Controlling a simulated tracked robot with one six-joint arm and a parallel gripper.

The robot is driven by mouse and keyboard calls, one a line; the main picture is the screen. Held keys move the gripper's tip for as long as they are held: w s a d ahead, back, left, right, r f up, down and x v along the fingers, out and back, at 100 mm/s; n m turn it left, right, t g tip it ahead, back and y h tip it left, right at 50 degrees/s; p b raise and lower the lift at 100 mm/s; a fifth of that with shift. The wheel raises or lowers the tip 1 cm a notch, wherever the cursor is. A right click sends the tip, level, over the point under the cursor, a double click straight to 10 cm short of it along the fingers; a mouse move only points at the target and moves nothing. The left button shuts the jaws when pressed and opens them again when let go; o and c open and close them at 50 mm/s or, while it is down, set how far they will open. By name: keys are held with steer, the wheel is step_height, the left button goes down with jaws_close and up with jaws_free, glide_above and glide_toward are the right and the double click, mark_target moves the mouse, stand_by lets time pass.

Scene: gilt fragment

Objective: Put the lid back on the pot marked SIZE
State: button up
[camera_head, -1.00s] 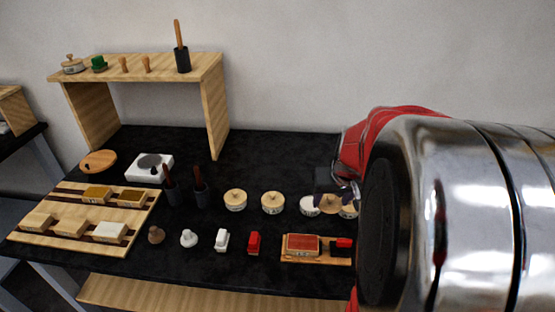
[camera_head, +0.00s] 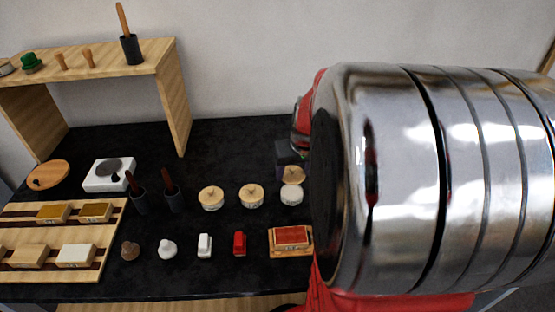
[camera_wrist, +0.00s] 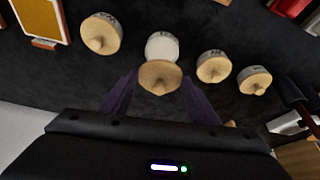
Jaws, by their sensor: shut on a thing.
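A pale wooden lid (camera_wrist: 160,77) is held between the purple fingers of my gripper (camera_wrist: 161,88). It also shows in the head view (camera_head: 293,175), just behind and above an open white pot (camera_head: 291,194). In the wrist view the open pot (camera_wrist: 162,47) lies just beyond the lid, which overlaps its edge in the picture. The lid looks raised; I cannot tell whether it touches the pot. The pot markings are too small to read. In the head view my gripper (camera_head: 290,157) is partly hidden behind my arm.
Lidded pots stand close by: two left of the open pot (camera_head: 251,196) (camera_head: 211,198) and one left of it in the wrist view (camera_wrist: 100,34). A wooden shelf (camera_head: 177,100) stands behind left.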

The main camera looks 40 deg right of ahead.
steer(key=shift+f, duration=3.05)
steer(key=shift+f, duration=0.15)
stand_by(0.5)
steer(key=shift+s, duration=0.1)
steer(key=o, duration=1.6)
steer(key=shift+c, duration=0.2)
steer(key=shift+r, duration=3.55)
steer(key=shift+c, duration=0.6)
